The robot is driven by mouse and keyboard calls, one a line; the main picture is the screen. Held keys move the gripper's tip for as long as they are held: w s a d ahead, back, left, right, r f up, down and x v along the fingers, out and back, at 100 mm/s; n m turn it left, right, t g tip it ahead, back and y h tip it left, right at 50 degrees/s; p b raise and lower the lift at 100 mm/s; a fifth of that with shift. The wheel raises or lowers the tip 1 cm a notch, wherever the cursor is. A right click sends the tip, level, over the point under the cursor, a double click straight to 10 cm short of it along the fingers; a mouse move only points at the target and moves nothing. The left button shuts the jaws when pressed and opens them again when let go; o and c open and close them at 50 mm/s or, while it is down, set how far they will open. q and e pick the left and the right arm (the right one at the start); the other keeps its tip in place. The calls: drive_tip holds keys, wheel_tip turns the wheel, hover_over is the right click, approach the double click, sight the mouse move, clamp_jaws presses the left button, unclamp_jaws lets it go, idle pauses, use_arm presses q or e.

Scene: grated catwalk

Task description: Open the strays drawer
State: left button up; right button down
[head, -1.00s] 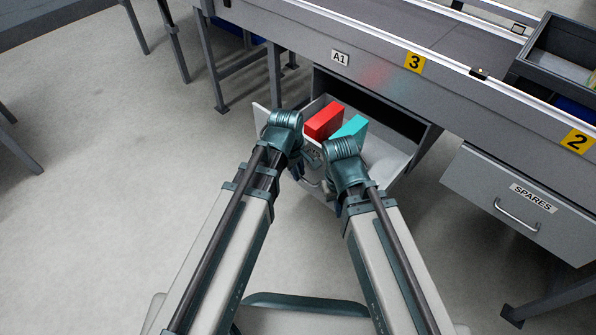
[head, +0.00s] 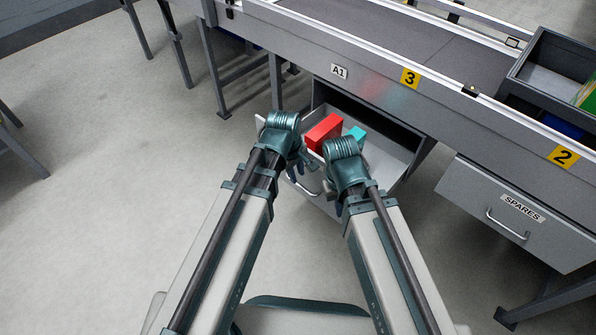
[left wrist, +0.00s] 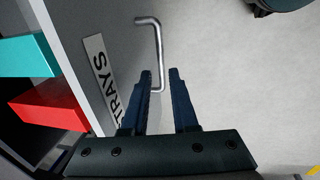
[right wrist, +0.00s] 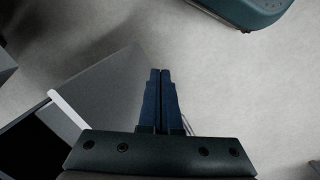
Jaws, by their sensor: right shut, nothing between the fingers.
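The strays drawer (head: 369,158) stands pulled out below the conveyor frame, with a red box (head: 323,132) and a teal box (head: 357,132) inside. Its front carries a label (left wrist: 106,80) reading "TRAYS", its first letter hidden, and a silver bar handle (left wrist: 157,50). My left gripper (left wrist: 160,73) is open at the handle's near end, which shows between the fingers; contact cannot be told. In the head view my wrists partly cover the drawer front and the teal box. My right gripper (right wrist: 160,72) is shut and empty, beside the drawer, over the floor.
A shut SPARES drawer (head: 490,222) hangs to the right. The conveyor (head: 400,40) runs above both drawers, with a dark tray (head: 548,80) on it. Table legs (head: 172,45) stand at the back left.

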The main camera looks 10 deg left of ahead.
use_arm(q)
wheel_tip(320, 180, up, 9)
drive_tip(key=s+a+p, duration=0.1)
drive_tip(key=p, duration=0.6)
drive_tip(key=shift+s+f, duration=0.15)
drive_tip(key=shift+f, duration=0.05)
drive_tip(key=s+d+r+m+g+y+p, duration=0.1)
drive_tip(key=s+r+m+p, duration=0.3)
drive_tip(key=r+m+p, duration=0.3)
drive_tip(key=s+r+m+g+y+p, duration=0.1)
drive_tip(key=s+r+m+p, duration=0.4)
drive_tip(key=r+p, duration=1.1)
drive_tip(key=m, duration=0.2)
drive_tip(key=shift+d+r+m+p, duration=0.15)
drive_tip(key=shift+d+m+p, duration=0.15)
drive_tip(key=shift+d+p, duration=0.1)
